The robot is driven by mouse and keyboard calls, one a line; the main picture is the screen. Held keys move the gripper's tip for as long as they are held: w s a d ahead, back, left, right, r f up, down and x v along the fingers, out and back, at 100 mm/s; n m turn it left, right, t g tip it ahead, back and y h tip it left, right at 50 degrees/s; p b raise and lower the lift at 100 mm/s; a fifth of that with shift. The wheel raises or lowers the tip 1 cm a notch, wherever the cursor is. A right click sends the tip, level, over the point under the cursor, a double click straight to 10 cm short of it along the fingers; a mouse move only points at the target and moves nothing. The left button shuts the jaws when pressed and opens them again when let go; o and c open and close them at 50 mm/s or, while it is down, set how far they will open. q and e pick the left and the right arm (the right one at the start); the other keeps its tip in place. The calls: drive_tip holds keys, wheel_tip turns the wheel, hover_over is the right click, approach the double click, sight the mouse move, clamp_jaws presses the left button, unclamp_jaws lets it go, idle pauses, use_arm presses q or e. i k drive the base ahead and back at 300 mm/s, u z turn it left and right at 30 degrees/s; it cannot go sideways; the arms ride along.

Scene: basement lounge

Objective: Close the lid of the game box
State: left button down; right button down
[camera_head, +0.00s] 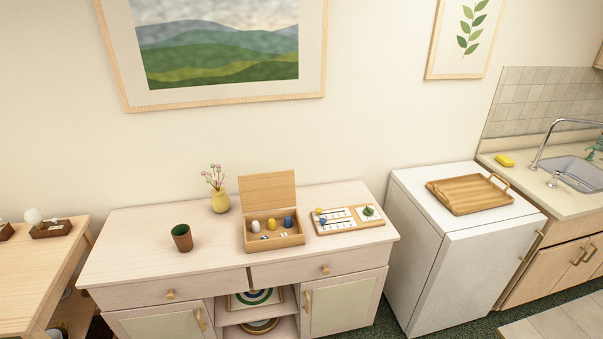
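The game box (274,241) is a wooden box on top of the pale wooden sideboard (130,250). Its lid (267,191) stands open, roughly upright along the back edge. Inside the box are small pieces, among them a white one (255,226), a yellow one (272,224) and a blue one (288,222). Neither of my grippers is in view.
A dark cup (182,238) stands left of the box, and a yellow vase (220,201) with flowers stands behind it. A game board (346,225) with pieces lies close to the right. A wooden tray (469,194) rests on the white appliance (432,230). The sideboard's left top is clear.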

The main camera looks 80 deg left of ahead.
sight(270, 190)
drive_tip(key=u, duration=0.35)
drive_tip(key=i, duration=1.3)
drive_tip(key=u, duration=1.65)
drive_tip(key=i, duration=0.8)
drive_tip(key=u, duration=0.85)
